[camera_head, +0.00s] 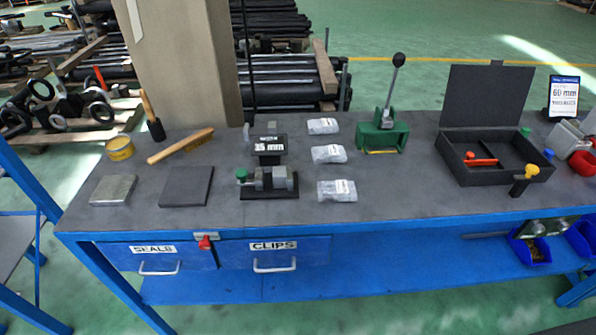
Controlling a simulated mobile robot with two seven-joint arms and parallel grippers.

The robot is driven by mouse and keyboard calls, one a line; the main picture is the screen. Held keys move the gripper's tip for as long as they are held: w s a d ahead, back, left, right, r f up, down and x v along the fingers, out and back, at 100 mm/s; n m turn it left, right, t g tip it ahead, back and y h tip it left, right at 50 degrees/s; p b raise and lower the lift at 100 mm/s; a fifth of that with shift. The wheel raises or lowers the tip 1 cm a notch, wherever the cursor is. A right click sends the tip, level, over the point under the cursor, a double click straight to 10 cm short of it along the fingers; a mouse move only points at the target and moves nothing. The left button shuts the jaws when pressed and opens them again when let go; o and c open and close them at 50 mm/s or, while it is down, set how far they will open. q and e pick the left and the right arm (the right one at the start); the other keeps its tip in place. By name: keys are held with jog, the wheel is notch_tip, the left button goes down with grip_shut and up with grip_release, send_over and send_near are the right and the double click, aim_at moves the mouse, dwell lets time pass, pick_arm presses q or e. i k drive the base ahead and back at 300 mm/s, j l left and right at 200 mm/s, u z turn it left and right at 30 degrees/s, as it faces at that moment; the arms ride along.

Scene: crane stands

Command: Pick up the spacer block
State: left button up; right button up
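A flat silvery metal block (114,190) lies near the left front edge of the grey workbench top (240,208); it could be the spacer block. A dark, flat square piece (187,186) lies just right of it, a small gap apart. No label tells which of the two is the spacer block. Neither of my grippers shows in the head view.
A small clamp fixture (268,180), bagged parts (329,154), a green lever press (383,135) and an open black case (493,160) stand further right. A beige column rises behind.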

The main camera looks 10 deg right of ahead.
aim_at(279, 178)
jog(key=i+l, duration=0.1)
jog(key=l, duration=0.85)
jog(key=i+l, duration=0.15)
jog(key=l, duration=0.35)
